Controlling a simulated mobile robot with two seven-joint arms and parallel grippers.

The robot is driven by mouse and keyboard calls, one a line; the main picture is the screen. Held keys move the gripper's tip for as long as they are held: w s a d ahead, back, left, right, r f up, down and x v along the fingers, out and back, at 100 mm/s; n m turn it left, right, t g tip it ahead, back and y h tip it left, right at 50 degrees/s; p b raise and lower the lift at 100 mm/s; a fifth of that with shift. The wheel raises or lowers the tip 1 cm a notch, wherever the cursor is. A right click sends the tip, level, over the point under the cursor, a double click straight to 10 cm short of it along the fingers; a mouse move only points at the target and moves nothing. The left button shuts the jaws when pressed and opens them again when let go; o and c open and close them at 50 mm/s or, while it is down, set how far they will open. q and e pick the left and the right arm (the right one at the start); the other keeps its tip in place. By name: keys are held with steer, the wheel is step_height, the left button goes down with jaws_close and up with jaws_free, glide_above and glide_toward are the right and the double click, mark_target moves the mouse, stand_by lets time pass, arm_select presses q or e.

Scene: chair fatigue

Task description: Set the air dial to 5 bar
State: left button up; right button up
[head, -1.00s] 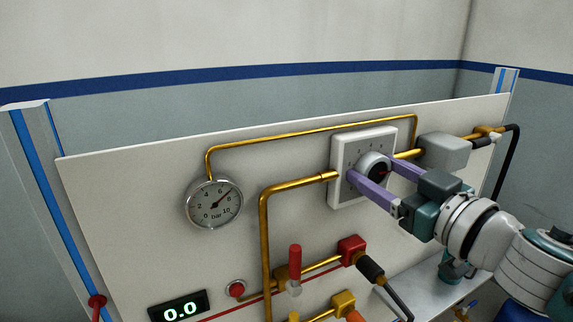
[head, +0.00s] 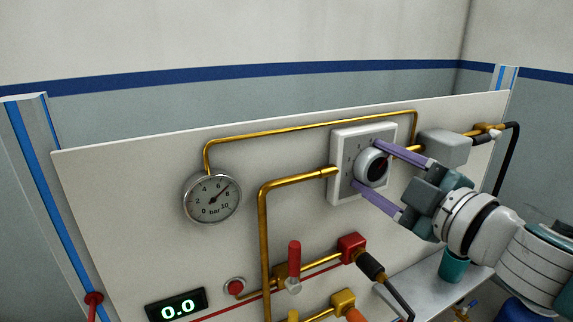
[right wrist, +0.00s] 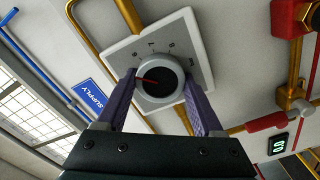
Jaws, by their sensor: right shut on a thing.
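The air dial (head: 371,167) is a round light knob with a dark face on a white square plate with numbers (head: 341,155), fixed to the panel. My right gripper (head: 368,165) has its two purple fingers on opposite sides of the knob, one above and one below, shut on it. The right wrist view shows the knob (right wrist: 160,80) between the fingers (right wrist: 160,98), with a red pointer line toward the left. My left gripper is out of view.
Brass pipes (head: 264,240) run around the dial and gauge. A grey box (head: 445,147) sits right of the dial. Below are a red lever (head: 294,260), a red button (head: 235,287) and a display (head: 177,306) reading 0.0. A blue SUPPLY sign (right wrist: 90,95) shows in the wrist view.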

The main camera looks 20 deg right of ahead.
steer(key=shift+n, duration=0.6)
steer(key=o, duration=1.4)
steer(key=shift+s, duration=0.1)
steer(key=s, duration=0.3)
steer(key=s+b, duration=0.1)
steer(key=s, duration=0.5)
steer(key=shift+s+d+b, duration=0.3)
steer(key=shift+s+d, duration=0.05)
steer(key=shift+s, duration=0.05)
